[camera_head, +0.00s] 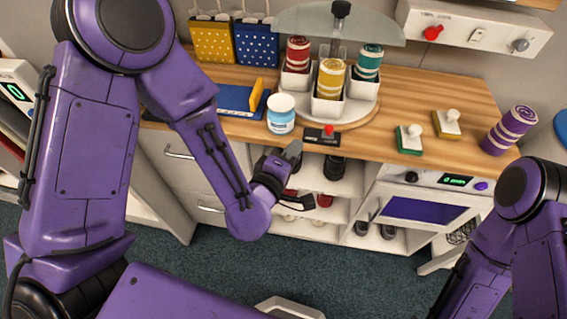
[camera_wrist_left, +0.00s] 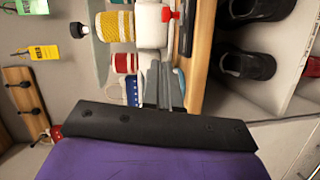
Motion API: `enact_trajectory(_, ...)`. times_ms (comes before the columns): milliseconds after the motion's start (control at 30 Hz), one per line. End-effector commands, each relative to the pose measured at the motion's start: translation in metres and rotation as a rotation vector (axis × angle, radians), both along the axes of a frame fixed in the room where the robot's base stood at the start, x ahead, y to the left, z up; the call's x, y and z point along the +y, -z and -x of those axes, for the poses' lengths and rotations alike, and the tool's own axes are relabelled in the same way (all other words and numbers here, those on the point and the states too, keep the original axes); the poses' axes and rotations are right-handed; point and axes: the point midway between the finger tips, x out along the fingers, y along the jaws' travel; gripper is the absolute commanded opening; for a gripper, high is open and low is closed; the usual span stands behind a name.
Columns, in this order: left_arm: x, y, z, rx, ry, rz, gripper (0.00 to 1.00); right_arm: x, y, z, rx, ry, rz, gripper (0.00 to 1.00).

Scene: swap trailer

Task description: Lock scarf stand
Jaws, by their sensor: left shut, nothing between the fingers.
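The scarf stand (camera_head: 355,115) sits on the wooden counter, with a round base and white cups holding red, yellow and green rolled scarves (camera_head: 331,79). A black plate with a red knob (camera_head: 328,130) is at its front, near the counter edge. The red knob also shows at the top of the left wrist view (camera_wrist_left: 171,15), near the white cup and yellow scarf (camera_wrist_left: 115,26). My left gripper (camera_head: 292,152) is shut and empty at the counter's front edge, left of and nearer than the red knob, apart from it. My right gripper is out of view.
A white-blue jar (camera_head: 281,114) stands left of the stand. Two stamps, green (camera_head: 409,139) and yellow (camera_head: 447,123), and a purple roll (camera_head: 510,130) are to the right. Shelves with shoes (camera_head: 334,167) lie below the counter; a clear hood (camera_head: 340,22) overhangs the stand.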

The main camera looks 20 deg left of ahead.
Motion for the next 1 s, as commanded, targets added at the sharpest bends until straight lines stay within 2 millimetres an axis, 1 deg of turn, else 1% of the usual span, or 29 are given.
enact_trajectory(33,-0.001,-0.010,0.012,0.007,0.009,-0.007,0.00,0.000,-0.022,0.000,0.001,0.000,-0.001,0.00)
enact_trajectory(100,0.001,-0.012,0.026,0.007,0.010,-0.006,0.00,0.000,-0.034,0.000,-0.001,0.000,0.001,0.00)
enact_trajectory(167,0.003,-0.012,0.032,0.006,0.008,-0.008,0.00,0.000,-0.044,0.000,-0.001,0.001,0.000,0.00)
enact_trajectory(233,0.004,-0.011,0.038,0.005,0.006,-0.006,0.00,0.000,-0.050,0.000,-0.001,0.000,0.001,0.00)
enact_trajectory(400,0.006,-0.008,0.045,0.002,0.002,-0.002,0.00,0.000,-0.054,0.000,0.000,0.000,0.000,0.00)
enact_trajectory(900,0.007,-0.006,0.045,0.001,0.000,-0.002,0.00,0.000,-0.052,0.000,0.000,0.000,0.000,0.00)
enact_trajectory(967,0.005,-0.004,0.045,0.004,0.016,-0.034,0.00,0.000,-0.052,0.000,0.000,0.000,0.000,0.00)
enact_trajectory(1000,0.001,0.000,0.047,0.019,0.041,-0.085,0.00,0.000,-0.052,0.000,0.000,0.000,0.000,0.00)
